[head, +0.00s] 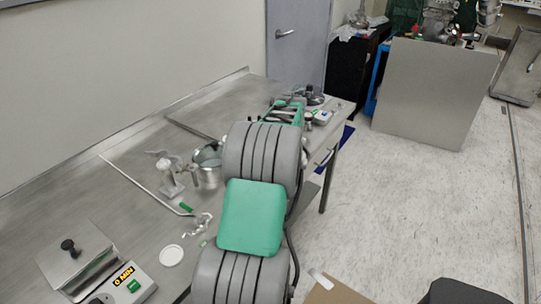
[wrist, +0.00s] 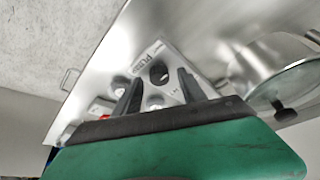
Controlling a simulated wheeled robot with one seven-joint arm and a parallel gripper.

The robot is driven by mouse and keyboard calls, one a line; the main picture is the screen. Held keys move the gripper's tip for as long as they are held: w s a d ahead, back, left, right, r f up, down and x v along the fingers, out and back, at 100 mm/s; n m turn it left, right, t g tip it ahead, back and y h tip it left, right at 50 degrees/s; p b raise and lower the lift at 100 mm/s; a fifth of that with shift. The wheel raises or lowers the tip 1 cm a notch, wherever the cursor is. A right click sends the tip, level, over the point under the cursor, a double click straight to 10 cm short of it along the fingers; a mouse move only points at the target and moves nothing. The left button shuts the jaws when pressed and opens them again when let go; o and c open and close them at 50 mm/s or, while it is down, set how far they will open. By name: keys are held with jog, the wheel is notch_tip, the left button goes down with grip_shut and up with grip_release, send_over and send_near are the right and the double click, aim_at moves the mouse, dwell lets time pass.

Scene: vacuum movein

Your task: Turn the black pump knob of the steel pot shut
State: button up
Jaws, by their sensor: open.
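A black knob (wrist: 158,72) sits on a pale control panel (wrist: 165,60) with small dark lettering, in the middle of the wrist view. My gripper (wrist: 161,77) is open, with one dark finger to each side of the knob as seen here. I cannot tell whether the fingers touch it. The steel pot (wrist: 268,62) stands to the right of the panel, with a small dark knob (wrist: 278,105) on its near side. In the head view the pot (head: 314,97) is at the table's far end, and my arm partly hides the panel (head: 321,117).
The steel table (head: 130,165) runs along the wall. Open floor (head: 385,200) lies to the right.

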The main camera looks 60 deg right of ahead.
jog(key=shift+r, duration=0.1)
jog(key=v, duration=0.7)
jog(key=shift+r+b, duration=0.25)
jog(key=shift+b, duration=0.1)
jog(key=shift+s+a, duration=0.1)
jog(key=shift+s, duration=0.05)
